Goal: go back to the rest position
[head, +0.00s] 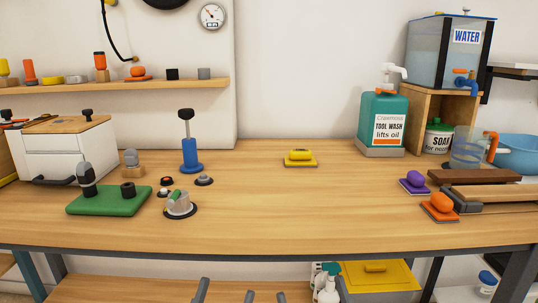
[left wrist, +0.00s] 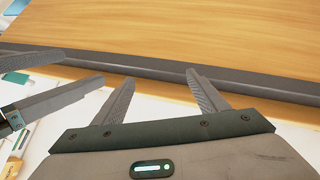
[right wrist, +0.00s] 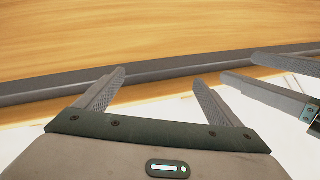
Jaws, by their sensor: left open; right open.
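My left gripper (left wrist: 159,80) is open and empty in the left wrist view, with its two fingers apart. My right gripper (right wrist: 159,75) is open and empty in the right wrist view. Both grippers are low, in front of the table's dark front edge (left wrist: 160,70), and hold nothing. In the head view only grey fingertips show at the bottom edge; the rest of both grippers is out of frame. The other gripper's fingers show at the left of the left wrist view and at the right of the right wrist view.
On the workbench (head: 310,220) stand a green base (head: 108,206) with black posts, a white box (head: 75,150), a blue plunger-like tool (head: 190,155), a yellow block (head: 300,158) and a teal bottle (head: 382,120). The front middle of the bench is clear.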

